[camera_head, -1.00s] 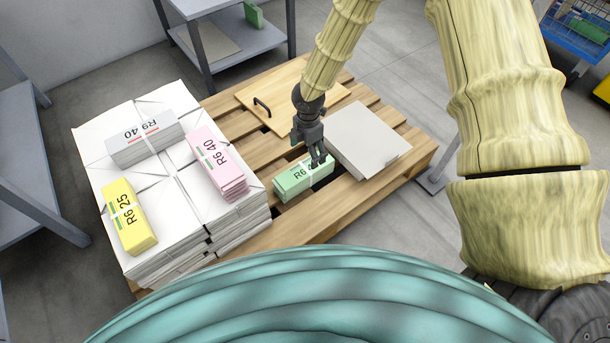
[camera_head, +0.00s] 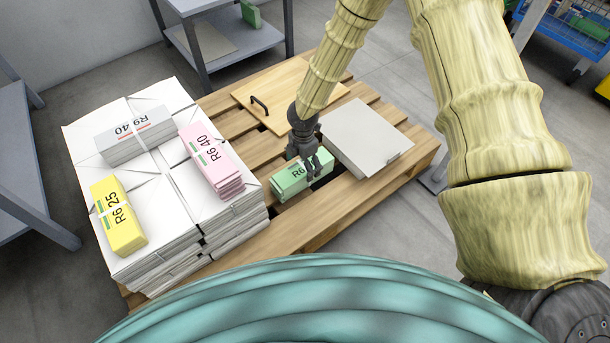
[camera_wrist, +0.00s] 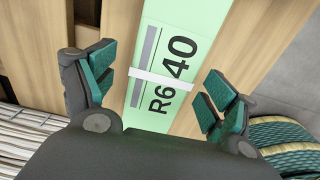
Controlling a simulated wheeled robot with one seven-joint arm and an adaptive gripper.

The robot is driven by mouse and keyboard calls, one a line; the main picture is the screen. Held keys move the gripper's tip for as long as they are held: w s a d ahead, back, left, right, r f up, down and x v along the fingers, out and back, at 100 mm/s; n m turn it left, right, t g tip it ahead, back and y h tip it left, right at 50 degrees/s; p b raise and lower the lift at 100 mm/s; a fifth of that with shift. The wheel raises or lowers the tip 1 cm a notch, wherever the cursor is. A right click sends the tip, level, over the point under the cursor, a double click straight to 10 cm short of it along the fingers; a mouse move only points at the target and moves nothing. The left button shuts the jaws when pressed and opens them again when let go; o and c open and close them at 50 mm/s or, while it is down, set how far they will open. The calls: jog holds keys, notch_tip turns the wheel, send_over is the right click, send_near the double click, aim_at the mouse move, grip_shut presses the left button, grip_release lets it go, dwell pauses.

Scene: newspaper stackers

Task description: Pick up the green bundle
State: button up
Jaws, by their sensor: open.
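The green bundle (camera_head: 289,182) lies on the wooden pallet between the white paper stack and a pale flat box. It has a white band and a printed label, which reads R6 40 in the wrist view (camera_wrist: 182,50). My gripper (camera_head: 312,172) is right over the bundle in the head view and hides part of it. In the wrist view my gripper (camera_wrist: 160,92) is open, with one finger to each side of the bundle and the banded part between them. I cannot tell whether the fingers touch it.
The paper stack (camera_head: 185,205) carries a yellow bundle (camera_head: 118,217), a grey-white bundle (camera_head: 134,135) and a pink bundle (camera_head: 212,160). The pale box (camera_head: 365,137) sits close right of the green bundle. A wooden board with a black handle (camera_head: 260,105) lies behind on the pallet (camera_head: 322,212).

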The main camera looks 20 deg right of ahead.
jog(key=shift+f, duration=0.85)
jog(key=shift+r, duration=0.1)
grip_shut()
